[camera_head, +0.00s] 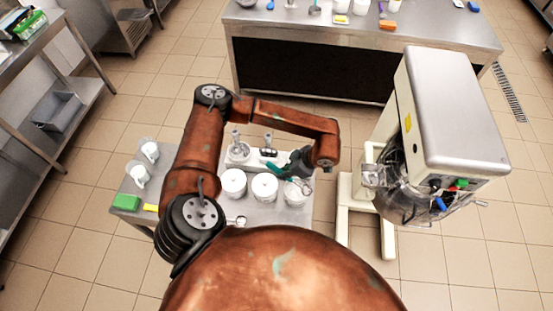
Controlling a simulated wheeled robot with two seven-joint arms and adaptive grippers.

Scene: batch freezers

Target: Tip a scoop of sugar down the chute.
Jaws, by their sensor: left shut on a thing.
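My left gripper (297,167) is over the back right of the small metal table, shut on what looks like the scoop, with a teal handle (274,167) sticking out to the left. The scoop's bowl is not clear; the gripper and the tub rim hide it. A white round tub (295,195) is just below the gripper, and I cannot tell if the scoop is in it or above it. A metal chute (372,175) sits on the left side of the big cream machine (455,110), right of the gripper. My right gripper is not in view.
Two white lidded tubs (233,184) (264,188) stand left of the gripper. White jugs (149,150) (138,174) and a green block (127,202) are at the table's left. A steel counter (300,30) stands behind. Tiled floor is free between.

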